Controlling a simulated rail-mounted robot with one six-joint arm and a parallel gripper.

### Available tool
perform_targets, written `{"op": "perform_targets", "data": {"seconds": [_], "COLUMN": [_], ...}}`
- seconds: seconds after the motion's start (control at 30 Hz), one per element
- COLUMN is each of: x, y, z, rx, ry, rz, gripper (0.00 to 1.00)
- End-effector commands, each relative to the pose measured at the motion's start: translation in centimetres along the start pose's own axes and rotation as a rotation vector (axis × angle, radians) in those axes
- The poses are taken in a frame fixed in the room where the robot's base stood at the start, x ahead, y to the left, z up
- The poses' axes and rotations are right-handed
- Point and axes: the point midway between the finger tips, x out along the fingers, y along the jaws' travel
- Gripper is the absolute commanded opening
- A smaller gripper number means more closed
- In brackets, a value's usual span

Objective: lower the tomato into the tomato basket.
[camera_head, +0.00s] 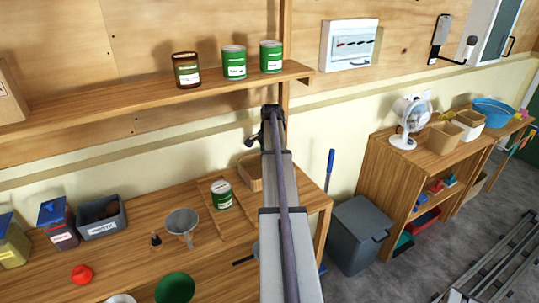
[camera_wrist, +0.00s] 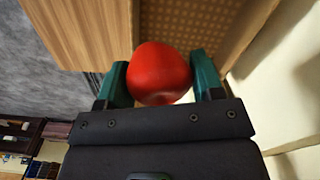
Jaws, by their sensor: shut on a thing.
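My gripper (camera_wrist: 162,74) has its two green fingers closed on the sides of a round red tomato (camera_wrist: 160,72). Behind the tomato in the wrist view is a brown woven surface of a basket (camera_wrist: 236,22), beside wooden planking. The height gap between tomato and basket cannot be told. In the head view a tan basket (camera_head: 249,173) stands at the back right of the workbench, partly hidden by my arm. The tomato in my gripper cannot be made out there.
A shelf (camera_head: 150,99) with cans runs above. A grey lidded bin (camera_head: 357,232) stands right.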

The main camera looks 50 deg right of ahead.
Motion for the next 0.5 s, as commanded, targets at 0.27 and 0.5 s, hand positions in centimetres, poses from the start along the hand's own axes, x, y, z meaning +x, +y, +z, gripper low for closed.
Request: {"op": "perform_targets", "data": {"seconds": [0.27,0.5], "x": [0.0,0.49], "y": [-0.02,-0.02], "z": [0.03,0.04], "rx": [0.0,0.0], "ry": [0.0,0.0], "rz": [0.0,0.0], "gripper": [0.52,0.52]}}
